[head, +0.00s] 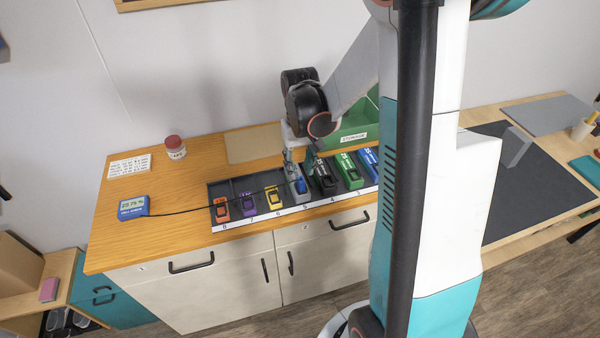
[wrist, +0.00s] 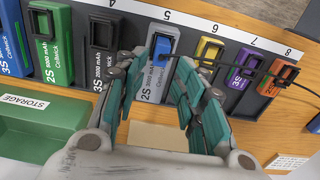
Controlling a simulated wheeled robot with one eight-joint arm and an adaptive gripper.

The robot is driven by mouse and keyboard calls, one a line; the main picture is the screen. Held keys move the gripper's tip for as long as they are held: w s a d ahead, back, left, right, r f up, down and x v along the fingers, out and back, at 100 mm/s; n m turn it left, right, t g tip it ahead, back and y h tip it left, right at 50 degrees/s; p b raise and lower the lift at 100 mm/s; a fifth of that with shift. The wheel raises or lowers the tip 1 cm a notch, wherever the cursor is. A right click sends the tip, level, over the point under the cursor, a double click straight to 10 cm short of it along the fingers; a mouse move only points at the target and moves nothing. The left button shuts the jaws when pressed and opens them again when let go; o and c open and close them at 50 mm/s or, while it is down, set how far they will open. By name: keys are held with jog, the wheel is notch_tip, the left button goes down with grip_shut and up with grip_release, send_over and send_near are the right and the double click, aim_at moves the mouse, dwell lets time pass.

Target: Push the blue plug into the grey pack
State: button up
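The grey pack (wrist: 152,88), marked 2S, lies in the slot numbered 5 of the dark rack, and it also shows in the head view (head: 292,172). The blue plug (wrist: 163,44) is at the label end of the grey pack, over its socket, with a black cable running from it. I cannot tell how deep it sits. It is small in the head view (head: 300,186). My gripper (wrist: 170,76) is over the grey pack. Its teal fingers are apart, one on each side of the pack, with the plug just beyond the tips. Contact cannot be seen.
Orange (head: 222,210), purple (head: 248,203), yellow (head: 272,198), black (head: 322,175) and green (head: 347,170) packs share the rack. The cable leads to a blue meter (head: 133,207). A green storage bin (wrist: 35,125) stands close behind the rack. A red-lidded jar (head: 175,147) stands further left.

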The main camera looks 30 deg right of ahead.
aim_at(300, 177)
notch_tip(300, 177, up, 7)
jog(key=p, duration=0.1)
jog(key=shift+f, duration=0.15)
dwell(0.3)
